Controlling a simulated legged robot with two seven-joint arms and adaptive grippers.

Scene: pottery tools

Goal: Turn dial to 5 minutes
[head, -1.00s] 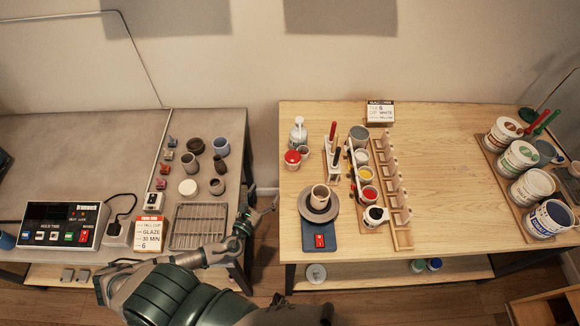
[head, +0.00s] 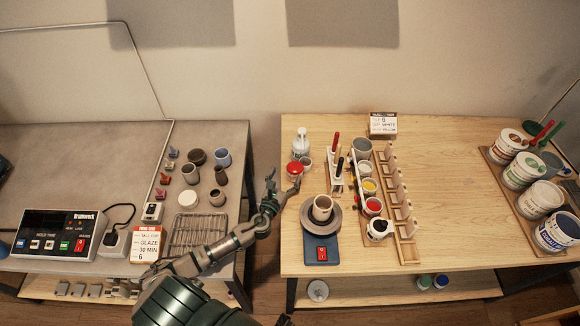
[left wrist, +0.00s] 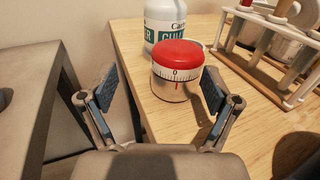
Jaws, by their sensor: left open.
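The dial is a round timer (left wrist: 177,72) with a red top, a white scale band and a lower body. In the left wrist view it stands on the wooden table, with the 0 mark facing the camera near a red index line. It also shows in the head view (head: 294,169) near the table's left edge. My left gripper (left wrist: 158,98) is open, with its two fingers apart on either side of the view and the timer ahead between them. The fingers do not appear to touch it. In the head view the left gripper (head: 283,188) is just left of the timer. My right gripper is not in view.
A white bottle (left wrist: 165,20) stands right behind the timer. A wooden rack (left wrist: 270,45) is to the right. In the head view, a pottery wheel with a cup (head: 322,208) is in front. A gap separates the grey table (head: 80,165) from the wooden table.

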